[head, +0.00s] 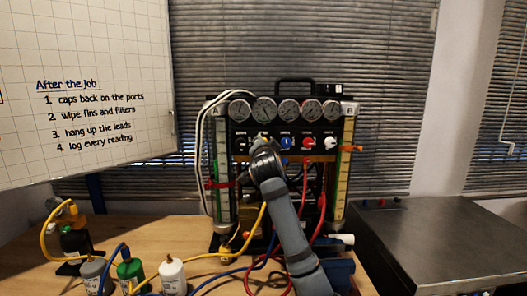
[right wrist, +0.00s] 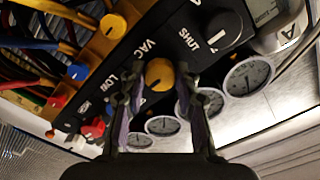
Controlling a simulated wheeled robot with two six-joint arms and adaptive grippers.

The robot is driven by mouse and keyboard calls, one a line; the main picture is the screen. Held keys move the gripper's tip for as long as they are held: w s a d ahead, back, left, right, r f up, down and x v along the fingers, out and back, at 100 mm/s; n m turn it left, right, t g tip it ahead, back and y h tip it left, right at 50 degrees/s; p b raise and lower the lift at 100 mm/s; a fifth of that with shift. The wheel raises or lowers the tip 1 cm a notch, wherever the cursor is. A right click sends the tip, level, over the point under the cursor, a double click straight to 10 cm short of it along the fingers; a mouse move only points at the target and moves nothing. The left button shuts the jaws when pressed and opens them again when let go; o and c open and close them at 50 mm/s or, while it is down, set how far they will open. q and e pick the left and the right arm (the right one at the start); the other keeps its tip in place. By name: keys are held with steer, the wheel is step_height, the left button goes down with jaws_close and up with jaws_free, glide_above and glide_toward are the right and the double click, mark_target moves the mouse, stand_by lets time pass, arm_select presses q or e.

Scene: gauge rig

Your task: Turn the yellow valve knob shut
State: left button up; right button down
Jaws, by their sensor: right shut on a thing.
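The yellow valve knob (right wrist: 159,72) is on the black panel beside the "VAC" label in the right wrist view. My right gripper (right wrist: 160,85) has a finger on each side of it and is shut on it. In the head view my right gripper (head: 261,148) is at the panel's knob row, largely covering the yellow knob. The exact turn of the knob is hard to read. My left gripper is not in view.
A black knob (right wrist: 223,29) marked "SHUT" sits beside the yellow one. Blue (head: 285,143), red (head: 308,143) and white (head: 331,143) knobs are to the right. Several round gauges (head: 265,110) line the top. Hoses and bottles (head: 172,275) crowd the table's front left.

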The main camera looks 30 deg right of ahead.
steer(key=shift+f, duration=0.1)
stand_by(0.5)
steer(key=c, duration=1)
jaws_free()
steer(key=v, duration=1.2)
steer(key=shift+s, duration=0.1)
steer(key=shift+d, duration=0.1)
